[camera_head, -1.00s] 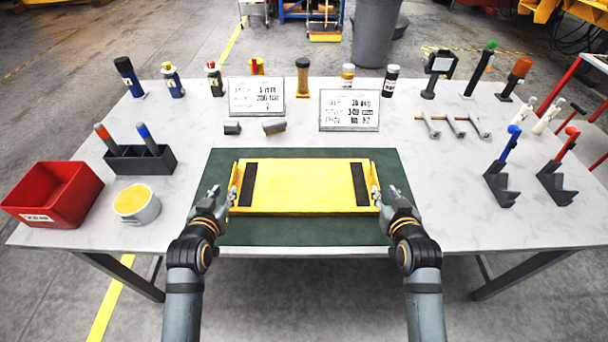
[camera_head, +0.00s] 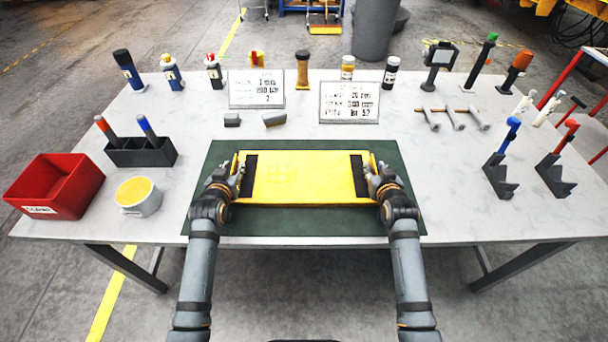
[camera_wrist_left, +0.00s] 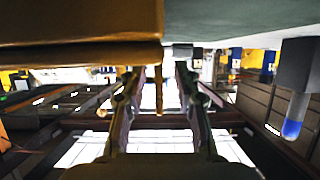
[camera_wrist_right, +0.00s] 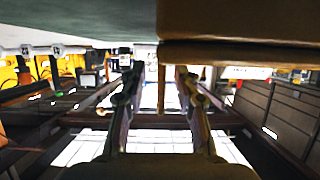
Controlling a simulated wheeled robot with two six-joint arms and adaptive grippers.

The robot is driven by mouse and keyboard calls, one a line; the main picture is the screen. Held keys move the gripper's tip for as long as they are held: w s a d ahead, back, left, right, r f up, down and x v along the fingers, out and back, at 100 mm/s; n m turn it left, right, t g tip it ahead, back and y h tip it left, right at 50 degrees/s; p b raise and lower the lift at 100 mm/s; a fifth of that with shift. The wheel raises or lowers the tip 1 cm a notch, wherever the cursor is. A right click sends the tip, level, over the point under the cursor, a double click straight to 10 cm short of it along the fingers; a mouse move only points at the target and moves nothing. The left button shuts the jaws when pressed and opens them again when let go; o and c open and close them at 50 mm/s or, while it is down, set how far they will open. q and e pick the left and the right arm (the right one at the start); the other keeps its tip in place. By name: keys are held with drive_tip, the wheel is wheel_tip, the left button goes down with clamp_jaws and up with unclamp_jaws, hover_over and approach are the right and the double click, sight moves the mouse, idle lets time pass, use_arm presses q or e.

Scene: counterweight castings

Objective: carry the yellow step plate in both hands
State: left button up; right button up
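The yellow step plate (camera_head: 300,178) lies flat on the dark green mat (camera_head: 300,222), with a black strip near each short end. My left gripper (camera_head: 235,172) is at the plate's left end and my right gripper (camera_head: 378,172) is at its right end. In the left wrist view, the two fingers (camera_wrist_left: 158,85) stand apart with the plate's thin end flange (camera_wrist_left: 158,92) between them and visible gaps on both sides. The right wrist view shows the same: open fingers (camera_wrist_right: 160,85) around the other end flange (camera_wrist_right: 161,90), apart from it.
A red bin (camera_head: 55,187), a white cup (camera_head: 138,196) and a black holder (camera_head: 142,152) stand left of the mat. Two sign boards (camera_head: 257,88) stand behind it. Blue- and red-handled tools (camera_head: 500,165) stand at the right.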

use_arm(q)
clamp_jaws()
use_arm(e)
clamp_jaws()
